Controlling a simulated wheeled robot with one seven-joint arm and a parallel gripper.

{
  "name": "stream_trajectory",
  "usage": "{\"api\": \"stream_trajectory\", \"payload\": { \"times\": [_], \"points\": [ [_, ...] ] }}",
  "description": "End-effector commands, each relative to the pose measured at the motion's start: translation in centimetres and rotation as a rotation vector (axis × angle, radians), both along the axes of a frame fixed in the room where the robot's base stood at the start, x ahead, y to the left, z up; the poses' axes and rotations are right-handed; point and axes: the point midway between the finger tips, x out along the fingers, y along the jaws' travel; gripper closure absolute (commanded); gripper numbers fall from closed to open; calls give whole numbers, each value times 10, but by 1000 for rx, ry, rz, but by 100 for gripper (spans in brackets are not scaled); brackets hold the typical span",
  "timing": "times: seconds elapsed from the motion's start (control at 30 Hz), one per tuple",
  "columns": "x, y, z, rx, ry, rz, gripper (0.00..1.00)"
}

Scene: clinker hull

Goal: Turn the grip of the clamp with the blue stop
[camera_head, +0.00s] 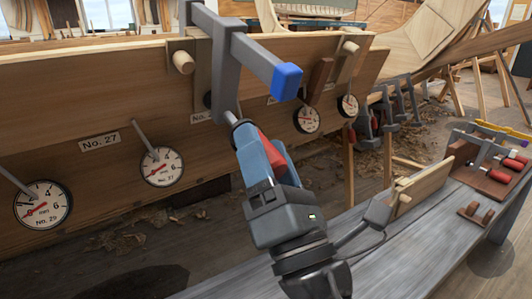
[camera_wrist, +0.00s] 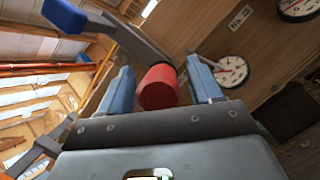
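The clamp (camera_head: 252,57) is a grey metal frame over the top edge of the plank wall, with a blue stop (camera_head: 287,82) on its arm's end. In the wrist view the blue stop (camera_wrist: 64,15) is at upper left. The red grip (camera_head: 270,150) hangs at the lower end of the clamp's slanting screw. My gripper (camera_head: 264,158) reaches up from below with its blue fingers on either side of the grip. In the wrist view the red grip (camera_wrist: 158,88) lies between the fingers, with a narrow gap visible on the right. The fingers look open around it.
Round dial gauges (camera_head: 162,166) and a "No. 27" label (camera_head: 99,141) are on the plank wall (camera_head: 80,95). A wooden peg (camera_head: 183,62) juts out left of the clamp. A grey bench (camera_head: 420,240) runs below, with clamps at right.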

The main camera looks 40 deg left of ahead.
Motion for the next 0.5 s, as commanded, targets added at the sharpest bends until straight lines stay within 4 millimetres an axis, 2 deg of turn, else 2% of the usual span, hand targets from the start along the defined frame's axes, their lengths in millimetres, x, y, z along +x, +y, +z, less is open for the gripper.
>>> {"api": "stream_trajectory", "payload": {
  "times": [0.27,0.5],
  "points": [
    [-1,-1,-1,0,0,0,35],
    [-13,-23,-20,0,4,-1,35]
  ]
}}
